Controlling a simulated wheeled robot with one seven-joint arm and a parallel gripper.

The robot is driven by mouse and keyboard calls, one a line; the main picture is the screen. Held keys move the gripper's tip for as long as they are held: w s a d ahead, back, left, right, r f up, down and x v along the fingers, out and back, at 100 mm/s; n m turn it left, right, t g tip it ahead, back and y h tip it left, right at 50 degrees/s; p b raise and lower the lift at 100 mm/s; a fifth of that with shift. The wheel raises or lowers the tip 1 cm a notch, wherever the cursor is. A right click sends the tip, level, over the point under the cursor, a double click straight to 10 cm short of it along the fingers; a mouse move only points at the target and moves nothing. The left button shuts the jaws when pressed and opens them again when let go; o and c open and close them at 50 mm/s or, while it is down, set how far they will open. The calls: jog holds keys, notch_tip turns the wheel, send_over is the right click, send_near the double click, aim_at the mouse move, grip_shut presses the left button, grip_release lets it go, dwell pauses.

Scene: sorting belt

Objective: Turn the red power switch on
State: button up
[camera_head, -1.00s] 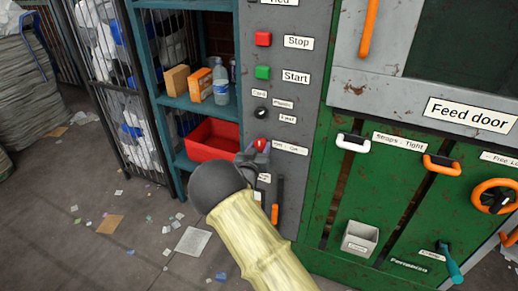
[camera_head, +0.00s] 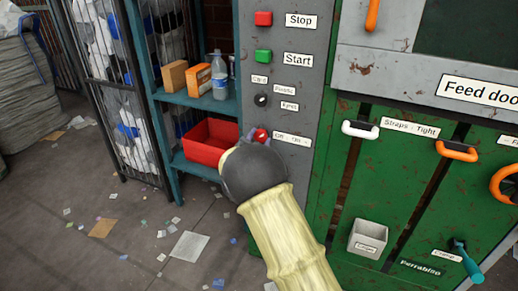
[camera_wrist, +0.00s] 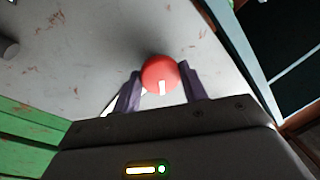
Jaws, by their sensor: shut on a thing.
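The red power switch (camera_head: 261,135) is a round red knob on the grey control panel, beside a label that seems to read "Off - On". In the wrist view the red knob (camera_wrist: 160,75) sits between the two purple fingers of my gripper (camera_wrist: 160,88), with a white mark on its face near the lower edge. My gripper is shut on the knob. In the head view my own wrist hides most of the gripper and the panel just below the knob.
Above the knob are a black selector (camera_head: 261,100), a green Start button (camera_head: 263,57) and a red Stop button (camera_head: 264,18). A red bin (camera_head: 208,152) stands on the teal shelf to the left. The green press front with a white handle (camera_head: 360,130) is to the right.

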jog(key=m+h+b, duration=0.1)
jog(key=m+b, duration=0.4)
jog(key=m+h+b, duration=0.1)
jog(key=m+b, duration=0.4)
jog(key=shift+a+f+m, duration=0.15)
jog(key=shift+m, duration=0.15)
jog(key=o, duration=1)
jog(key=shift+c, duration=0.2)
jog(key=p+v, duration=0.3)
jog(key=v, duration=1.4)
jog(key=shift+s, duration=0.2)
